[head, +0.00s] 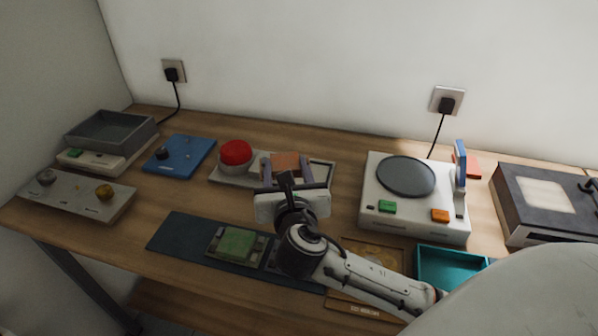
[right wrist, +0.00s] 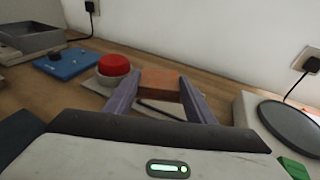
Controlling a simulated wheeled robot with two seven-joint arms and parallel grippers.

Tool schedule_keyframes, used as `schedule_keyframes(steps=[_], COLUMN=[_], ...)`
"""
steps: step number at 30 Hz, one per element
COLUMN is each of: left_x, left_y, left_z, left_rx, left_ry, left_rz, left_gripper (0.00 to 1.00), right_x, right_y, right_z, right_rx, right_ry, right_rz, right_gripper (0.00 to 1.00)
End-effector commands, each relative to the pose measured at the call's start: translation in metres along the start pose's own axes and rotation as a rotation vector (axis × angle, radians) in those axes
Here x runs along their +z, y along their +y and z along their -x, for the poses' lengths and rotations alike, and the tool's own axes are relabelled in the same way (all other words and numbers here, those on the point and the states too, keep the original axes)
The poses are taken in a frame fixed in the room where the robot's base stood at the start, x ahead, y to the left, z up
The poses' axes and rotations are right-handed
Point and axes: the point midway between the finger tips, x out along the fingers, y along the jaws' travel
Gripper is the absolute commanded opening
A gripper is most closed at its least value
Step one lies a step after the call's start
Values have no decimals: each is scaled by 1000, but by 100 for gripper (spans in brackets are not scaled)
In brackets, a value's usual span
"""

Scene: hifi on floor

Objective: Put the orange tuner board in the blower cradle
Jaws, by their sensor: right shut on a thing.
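The orange tuner board (head: 286,160) is gripped between the fingers of my right gripper (head: 291,172). In the right wrist view the orange board (right wrist: 161,80) sits between the two purple-grey fingertips (right wrist: 160,88). Behind and below it is a pale tray (head: 327,173) with a raised rim, partly hidden by the gripper. My left gripper is not in view.
A white turntable unit (head: 413,219) stands close on the right, with a blue upright piece (head: 460,165). A blue box (head: 180,155) lies left. A dark mat (head: 180,236) with a green board (head: 235,243) and a teal tray (head: 450,264) are in front.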

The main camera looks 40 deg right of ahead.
Motion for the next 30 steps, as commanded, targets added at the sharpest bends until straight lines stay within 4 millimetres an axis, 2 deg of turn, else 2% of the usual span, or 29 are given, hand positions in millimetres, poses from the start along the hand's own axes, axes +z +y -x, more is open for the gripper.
schedule_keyframes(steps=[1, 4, 11, 14, 18, 21, 26, 30], left_x=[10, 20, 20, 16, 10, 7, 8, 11], left_y=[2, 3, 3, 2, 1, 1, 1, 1], left_z=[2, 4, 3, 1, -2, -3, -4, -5], left_rx=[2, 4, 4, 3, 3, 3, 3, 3], left_ry=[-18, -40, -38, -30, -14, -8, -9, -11], left_rz=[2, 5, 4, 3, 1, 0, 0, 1], left_gripper=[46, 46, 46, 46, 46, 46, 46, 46], right_x=[9, 20, 36, 26, -2, -15, -27, -45], right_y=[-4, -15, -30, -33, -33, -33, -33, -33], right_z=[-16, -37, -57, -61, -66, -69, -71, -74], right_rx=[-70, -194, -355, -375, -376, -373, -373, -372], right_ry=[-9, -7, -1, 3, 4, 2, 2, 3], right_rz=[-17, -42, -73, -73, -70, -72, -73, -70], right_gripper=[26, 26, 26, 26, 26, 26, 26, 26])
